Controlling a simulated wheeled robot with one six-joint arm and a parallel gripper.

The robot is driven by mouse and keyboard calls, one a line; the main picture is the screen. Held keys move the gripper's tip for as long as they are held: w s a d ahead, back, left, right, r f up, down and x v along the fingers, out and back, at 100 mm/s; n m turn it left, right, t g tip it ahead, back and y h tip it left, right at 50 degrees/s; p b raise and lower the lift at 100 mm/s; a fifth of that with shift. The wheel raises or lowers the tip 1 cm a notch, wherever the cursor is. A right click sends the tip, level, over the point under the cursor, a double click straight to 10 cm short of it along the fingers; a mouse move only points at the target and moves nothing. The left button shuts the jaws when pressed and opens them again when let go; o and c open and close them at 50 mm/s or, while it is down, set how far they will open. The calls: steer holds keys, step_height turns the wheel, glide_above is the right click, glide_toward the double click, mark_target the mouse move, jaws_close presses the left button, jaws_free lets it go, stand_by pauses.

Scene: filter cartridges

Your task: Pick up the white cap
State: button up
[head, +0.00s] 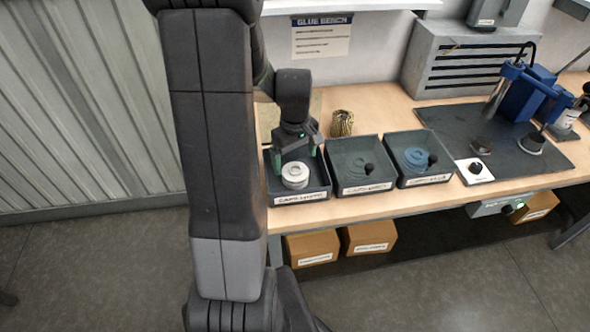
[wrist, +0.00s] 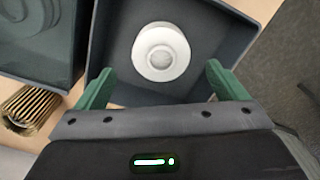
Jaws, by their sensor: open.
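The white cap (head: 294,175) sits in the leftmost dark bin (head: 301,197) on the bench. In the wrist view the white cap (wrist: 161,52) is round with a raised ring, and lies in the bin (wrist: 111,30) just beyond my fingertips. My gripper (head: 296,155) is above the bin, pointing down. In the wrist view my gripper (wrist: 160,85) has its two green fingers wide apart with nothing between them. The cap is apart from both fingers. Whether it is one cap or a stack, I cannot tell.
A middle bin (head: 361,187) and a right bin (head: 424,180) with blue caps stand beside it. A pleated filter cartridge (head: 342,123) stands behind the bins. A dark mat (head: 540,165) with a blue press (head: 527,92) is at right. The front bench strip is clear.

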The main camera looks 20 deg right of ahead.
mark_target(295, 169)
steer(key=shift+s+f, duration=0.1)
steer(key=shift+f, duration=1.4)
steer(key=c, duration=1.1)
steer(key=shift+o, duration=0.2)
steer(key=shift+r, duration=0.1)
